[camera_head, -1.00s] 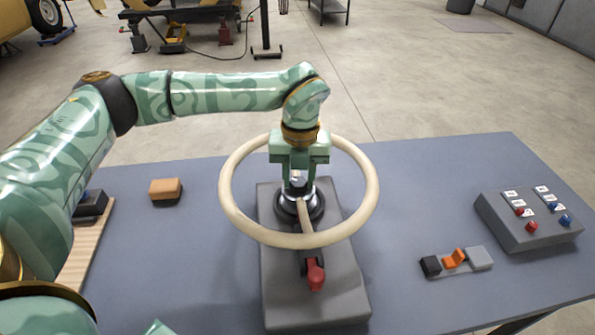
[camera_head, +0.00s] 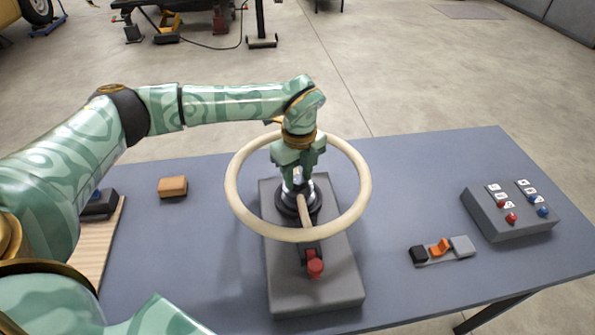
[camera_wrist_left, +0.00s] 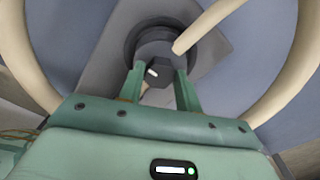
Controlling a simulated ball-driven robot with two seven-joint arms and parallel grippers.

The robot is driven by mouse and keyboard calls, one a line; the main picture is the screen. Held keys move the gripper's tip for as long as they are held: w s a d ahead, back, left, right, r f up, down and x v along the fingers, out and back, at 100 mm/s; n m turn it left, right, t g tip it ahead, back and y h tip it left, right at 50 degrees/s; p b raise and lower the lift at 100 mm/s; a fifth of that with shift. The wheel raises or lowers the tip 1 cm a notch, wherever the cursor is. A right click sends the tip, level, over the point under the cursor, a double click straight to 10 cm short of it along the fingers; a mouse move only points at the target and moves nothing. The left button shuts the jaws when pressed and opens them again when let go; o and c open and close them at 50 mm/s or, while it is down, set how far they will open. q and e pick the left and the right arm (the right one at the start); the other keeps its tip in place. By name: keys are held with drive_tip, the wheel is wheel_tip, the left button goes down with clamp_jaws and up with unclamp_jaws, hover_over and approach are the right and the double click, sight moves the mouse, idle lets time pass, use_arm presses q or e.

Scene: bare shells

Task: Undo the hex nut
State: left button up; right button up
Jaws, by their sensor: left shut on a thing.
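A cream steering wheel (camera_head: 233,207) sits on a dark hub over a grey block (camera_head: 316,287) on the table. The hex nut (camera_wrist_left: 156,74) is at the middle of the hub, dark grey in the left wrist view. My left gripper (camera_head: 298,177) reaches down inside the wheel's ring and is shut on the nut, with one finger on each side of it. In the head view the fingers mostly cover the nut. My right gripper is not in view.
A red knob (camera_head: 315,265) is on the block's front part. A switch strip (camera_head: 441,250) and a grey button box (camera_head: 510,213) stand at the right. An orange-brown block (camera_head: 172,187) and a wooden board (camera_head: 98,250) lie at the left.

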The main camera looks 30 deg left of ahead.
sight(299, 179)
use_arm(q)
drive_tip(key=shift+r, duration=0.1)
idle(0.3)
drive_tip(key=o, duration=1)
wheel_tip(299, 179, up, 16)
drive_tip(key=p, duration=0.2)
drive_tip(key=shift+w, duration=0.15)
drive_tip(key=shift+d, duration=0.1)
